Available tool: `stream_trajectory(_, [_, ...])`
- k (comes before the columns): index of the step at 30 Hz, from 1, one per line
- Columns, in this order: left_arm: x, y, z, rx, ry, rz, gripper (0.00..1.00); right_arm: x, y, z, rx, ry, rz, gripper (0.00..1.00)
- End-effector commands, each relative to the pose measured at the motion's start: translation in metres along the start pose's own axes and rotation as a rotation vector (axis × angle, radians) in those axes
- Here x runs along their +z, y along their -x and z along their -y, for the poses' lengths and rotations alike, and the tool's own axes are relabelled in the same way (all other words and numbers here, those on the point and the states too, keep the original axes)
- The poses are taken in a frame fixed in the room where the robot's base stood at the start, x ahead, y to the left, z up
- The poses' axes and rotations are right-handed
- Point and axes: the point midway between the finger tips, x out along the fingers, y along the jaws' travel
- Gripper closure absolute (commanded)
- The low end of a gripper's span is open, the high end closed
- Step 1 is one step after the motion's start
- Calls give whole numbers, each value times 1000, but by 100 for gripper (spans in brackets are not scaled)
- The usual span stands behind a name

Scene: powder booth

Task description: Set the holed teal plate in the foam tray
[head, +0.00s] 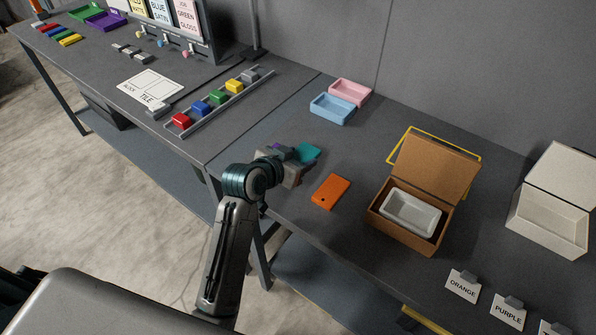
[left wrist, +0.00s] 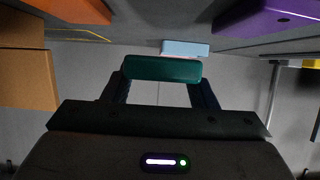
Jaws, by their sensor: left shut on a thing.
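My left gripper (head: 297,162) is shut on the teal plate (head: 307,153), which it holds over the dark table. In the left wrist view the teal plate (left wrist: 162,69) spans between the two fingers, seen nearly edge-on. Its hole cannot be made out. The pale grey foam tray (head: 410,213) sits inside an open brown box (head: 378,224), to the right of the gripper, and looks empty. My right gripper is not in view.
An orange plate with a hole (head: 331,191) lies between gripper and brown box. A purple plate (head: 277,148) is partly hidden behind my gripper. Blue (head: 332,109) and pink (head: 350,92) trays stand behind. The brown box's lid (head: 436,165) stands raised at its back. A white open box (head: 548,222) is farther right.

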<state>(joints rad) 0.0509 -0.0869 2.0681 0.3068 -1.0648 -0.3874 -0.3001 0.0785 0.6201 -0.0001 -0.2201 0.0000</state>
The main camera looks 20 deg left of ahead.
Motion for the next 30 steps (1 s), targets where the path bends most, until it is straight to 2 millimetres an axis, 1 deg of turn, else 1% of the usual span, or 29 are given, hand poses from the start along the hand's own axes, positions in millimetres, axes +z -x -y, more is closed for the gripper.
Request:
stream_trajectory(1, [-10,4,0,0,-2,-7,80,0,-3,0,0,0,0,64])
stream_trajectory(6, [-32,14,0,0,-1,-4,80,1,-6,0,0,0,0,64])
stream_trajectory(10, [-38,18,0,-1,2,-1,80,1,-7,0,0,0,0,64])
stream_trajectory(14, [-36,25,3,-45,24,2,80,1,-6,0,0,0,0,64])
stream_trajectory(21, [-26,53,21,-237,118,3,80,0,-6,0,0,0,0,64])
stream_trajectory(24, [-24,62,27,-291,142,1,80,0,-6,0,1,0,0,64])
stream_trajectory(30, [-22,66,30,-316,153,0,80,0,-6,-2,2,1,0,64])
